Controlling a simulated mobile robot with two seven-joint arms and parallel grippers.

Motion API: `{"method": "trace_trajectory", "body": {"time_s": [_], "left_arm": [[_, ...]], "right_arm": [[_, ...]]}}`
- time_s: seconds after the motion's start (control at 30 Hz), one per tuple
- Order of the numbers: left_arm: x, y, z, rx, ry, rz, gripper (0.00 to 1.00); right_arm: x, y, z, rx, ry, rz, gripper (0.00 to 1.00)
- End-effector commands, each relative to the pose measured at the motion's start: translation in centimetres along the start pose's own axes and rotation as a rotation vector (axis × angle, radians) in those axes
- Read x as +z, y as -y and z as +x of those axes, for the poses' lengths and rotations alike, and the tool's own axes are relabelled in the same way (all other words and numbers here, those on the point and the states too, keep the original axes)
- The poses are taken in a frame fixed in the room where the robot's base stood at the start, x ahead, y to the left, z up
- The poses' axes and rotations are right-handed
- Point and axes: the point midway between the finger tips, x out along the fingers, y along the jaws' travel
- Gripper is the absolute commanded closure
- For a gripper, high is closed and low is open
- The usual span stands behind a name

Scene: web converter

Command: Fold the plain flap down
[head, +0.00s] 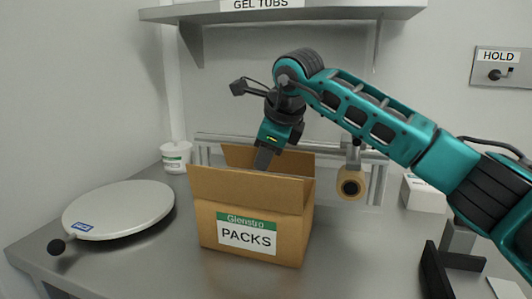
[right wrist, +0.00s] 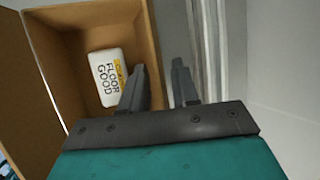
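An open cardboard box (head: 208,225) with a green and white "PACKS" label stands on the counter. Its front flap (head: 250,187) stands up, and another flap (head: 240,155) stands at the back. I cannot tell which flap is the plain one. My right gripper (head: 263,164) points down at the back of the box, its fingertips partly hidden. In the right wrist view, its fingers (right wrist: 159,66) are apart, on either side of a cardboard edge (right wrist: 153,45). A white pack (right wrist: 105,78) lies inside the box. My left gripper is not in view.
A round light-grey plate (head: 120,208) with a black knob lies left of the box. A white tub (head: 176,157) stands behind it. A rail (head: 220,137) with a roll (head: 352,184) runs behind the box. A shelf (head: 340,14) hangs above.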

Motion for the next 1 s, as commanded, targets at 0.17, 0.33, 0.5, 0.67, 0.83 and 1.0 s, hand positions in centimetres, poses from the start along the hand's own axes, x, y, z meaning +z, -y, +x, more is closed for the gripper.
{"method": "trace_trajectory", "body": {"time_s": [0.17,0.33,0.5,0.67,0.83,1.0], "left_arm": [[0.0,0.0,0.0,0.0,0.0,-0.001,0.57],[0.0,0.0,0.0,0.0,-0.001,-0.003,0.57],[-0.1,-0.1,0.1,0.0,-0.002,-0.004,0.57],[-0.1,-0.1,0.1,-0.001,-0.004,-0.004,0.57],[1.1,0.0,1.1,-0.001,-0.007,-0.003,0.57],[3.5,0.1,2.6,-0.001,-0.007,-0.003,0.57]], "right_arm": [[0.0,0.0,0.0,0.0,0.0,0.0,0.81],[0.0,0.0,-0.1,0.0,0.0,0.0,0.97],[0.0,0.0,-0.1,0.0,0.0,0.0,1.0],[0.0,0.0,0.0,-0.001,0.0,-0.001,1.0],[-0.2,-0.5,0.4,-0.055,-0.001,-0.025,1.0],[-0.3,-1.3,0.7,-0.164,-0.001,-0.069,1.0]]}}
